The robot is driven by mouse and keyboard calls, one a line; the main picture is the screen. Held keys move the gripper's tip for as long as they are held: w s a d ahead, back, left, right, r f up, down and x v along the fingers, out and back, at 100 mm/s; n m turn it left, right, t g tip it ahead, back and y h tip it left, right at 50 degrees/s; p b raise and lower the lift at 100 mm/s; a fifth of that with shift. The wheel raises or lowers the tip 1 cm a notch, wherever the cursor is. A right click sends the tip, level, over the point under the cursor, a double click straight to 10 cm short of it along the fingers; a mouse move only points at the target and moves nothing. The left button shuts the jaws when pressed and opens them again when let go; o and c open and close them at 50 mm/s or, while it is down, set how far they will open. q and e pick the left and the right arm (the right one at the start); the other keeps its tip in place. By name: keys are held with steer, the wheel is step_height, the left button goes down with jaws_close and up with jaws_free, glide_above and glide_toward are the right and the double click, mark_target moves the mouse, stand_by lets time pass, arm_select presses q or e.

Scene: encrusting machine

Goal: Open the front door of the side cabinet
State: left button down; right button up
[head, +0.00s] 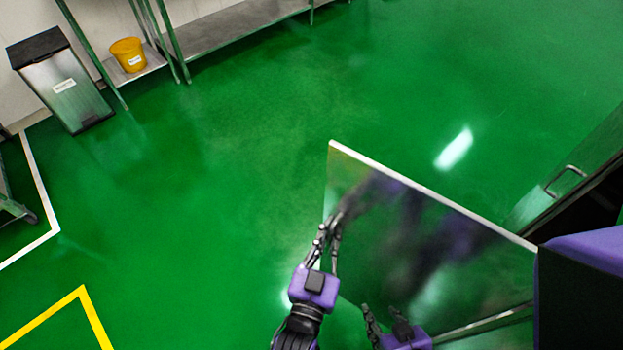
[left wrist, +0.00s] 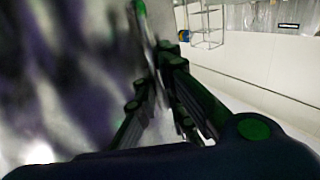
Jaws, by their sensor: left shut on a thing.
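The side cabinet's front door (head: 430,235) is a shiny, mirror-like panel with a pale top edge. It stands swung out from the cabinet at the right of the head view. My left gripper (head: 328,238) is at the door's free left edge, with its fingers shut on that edge. In the left wrist view the reflective door face (left wrist: 70,80) fills the left, and its edge runs between the fingers (left wrist: 160,105). My right gripper (head: 375,312) is low in front of the door, apart from the left one; its finger opening is unclear.
A second panel with a handle (head: 566,178) and a dark opening are at the right. The green floor (head: 220,200) is clear left of and behind the door. A bin (head: 65,88), a yellow bucket (head: 128,55) and a metal shelf (head: 225,28) stand far back.

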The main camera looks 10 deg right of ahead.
arm_select(q)
steer(key=shift+d, duration=0.1)
steer(key=c, duration=2.2)
jaws_free()
steer(key=shift+o, duration=0.4)
arm_select(e)
steer(key=shift+r, duration=0.15)
steer(key=shift+w, duration=0.1)
arm_select(q)
steer(key=shift+s, duration=0.1)
steer(key=v, duration=0.7)
steer(key=shift+s, duration=0.15)
arm_select(e)
steer(key=shift+s, duration=0.35)
steer(key=shift+d, duration=0.1)
